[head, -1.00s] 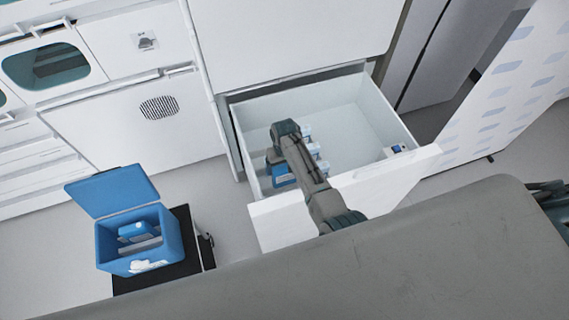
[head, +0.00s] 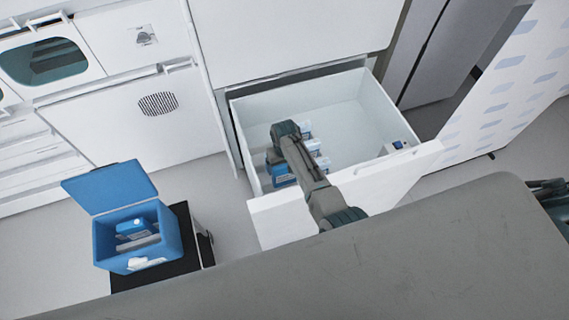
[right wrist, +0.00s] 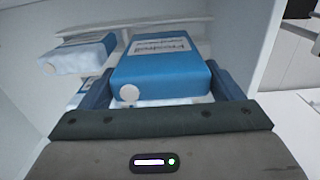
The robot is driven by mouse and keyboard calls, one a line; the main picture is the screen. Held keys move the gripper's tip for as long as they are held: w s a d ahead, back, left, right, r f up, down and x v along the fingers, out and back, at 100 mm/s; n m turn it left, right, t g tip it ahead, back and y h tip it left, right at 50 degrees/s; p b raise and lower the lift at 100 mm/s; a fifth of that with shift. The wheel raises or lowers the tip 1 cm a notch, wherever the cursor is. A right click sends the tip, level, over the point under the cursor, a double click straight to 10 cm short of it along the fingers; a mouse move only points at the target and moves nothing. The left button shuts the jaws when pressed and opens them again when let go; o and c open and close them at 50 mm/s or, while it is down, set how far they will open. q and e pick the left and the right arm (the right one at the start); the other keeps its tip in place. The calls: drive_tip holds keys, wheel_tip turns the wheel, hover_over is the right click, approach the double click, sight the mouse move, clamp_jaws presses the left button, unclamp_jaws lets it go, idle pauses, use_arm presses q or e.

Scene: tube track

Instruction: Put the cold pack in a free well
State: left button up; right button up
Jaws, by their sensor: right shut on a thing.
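My right gripper (right wrist: 165,92) reaches down into the open white drawer (head: 385,112) and is shut on a blue cold pack (right wrist: 160,65) with a white cap and a pale label. In the head view my right arm partly hides this pack (head: 279,173). More packs (right wrist: 78,55) lie beside and beneath it in the drawer. A blue cool box (head: 108,243) with its lid open stands at the lower left; a blue pack (head: 131,227) shows inside it. Its free wells cannot be made out clearly.
The cool box stands on a black-topped stand (head: 188,263). The drawer's front panel (head: 285,215) lies between the packs and the box. A small blue-and-white item (head: 398,146) sits at the drawer's right. The drawer's back right is bare.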

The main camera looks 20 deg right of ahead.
sight(285, 174)
drive_tip(key=shift+f, duration=0.55)
drive_tip(key=shift+f+b, duration=1.05)
drive_tip(key=shift+f, duration=0.15)
drive_tip(key=shift+f+b, duration=1)
drive_tip(key=shift+f, duration=0.45)
